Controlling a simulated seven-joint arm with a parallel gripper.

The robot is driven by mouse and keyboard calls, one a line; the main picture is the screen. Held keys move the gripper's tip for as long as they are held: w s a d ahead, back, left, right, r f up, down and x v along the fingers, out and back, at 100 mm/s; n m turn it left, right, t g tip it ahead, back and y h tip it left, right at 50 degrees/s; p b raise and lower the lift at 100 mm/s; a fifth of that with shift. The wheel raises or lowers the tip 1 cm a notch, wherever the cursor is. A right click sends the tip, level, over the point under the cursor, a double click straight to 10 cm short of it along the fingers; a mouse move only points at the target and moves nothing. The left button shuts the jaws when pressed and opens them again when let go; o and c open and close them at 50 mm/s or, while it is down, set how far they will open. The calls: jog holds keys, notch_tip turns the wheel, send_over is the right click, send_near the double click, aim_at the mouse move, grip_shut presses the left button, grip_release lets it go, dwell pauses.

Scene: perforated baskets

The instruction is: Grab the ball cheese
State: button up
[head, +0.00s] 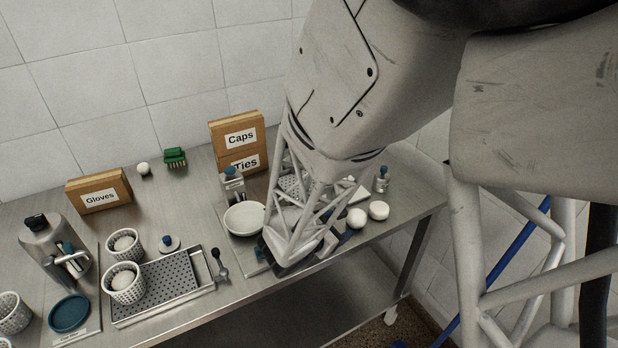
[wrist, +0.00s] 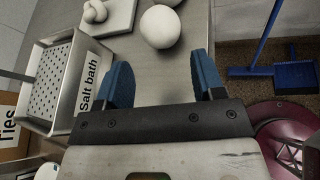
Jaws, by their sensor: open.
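A round white ball (wrist: 160,27), which looks like the ball cheese, lies on the steel table in the wrist view. Another white piece (wrist: 168,2) is just beyond it, cut off by the top edge. My gripper (wrist: 162,75) is open and empty, its two blue fingers spread. The ball is ahead of the fingertips, roughly in line with the gap and apart from both fingers. In the head view two white balls, a nearer one (head: 357,218) and a farther one (head: 379,210), sit right of my gripper, whose fingers are mostly hidden by my arm.
A salt bath tray (wrist: 97,84) with a perforated insert stands left of my gripper. A white board (wrist: 118,18) holds a knotted white lump (wrist: 94,12). White balls also sit in perforated baskets (head: 123,293) at the left. The table's edge (wrist: 211,30) is close on the right.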

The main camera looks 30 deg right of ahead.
aim_at(352, 220)
jog(key=shift+d, duration=0.15)
jog(key=shift+x, duration=1.15)
jog(key=shift+d+f, duration=0.1)
jog(key=shift+d, duration=0.05)
jog(key=shift+x, duration=2.45)
jog(key=shift+c, duration=0.3)
jog(key=c, duration=0.5)
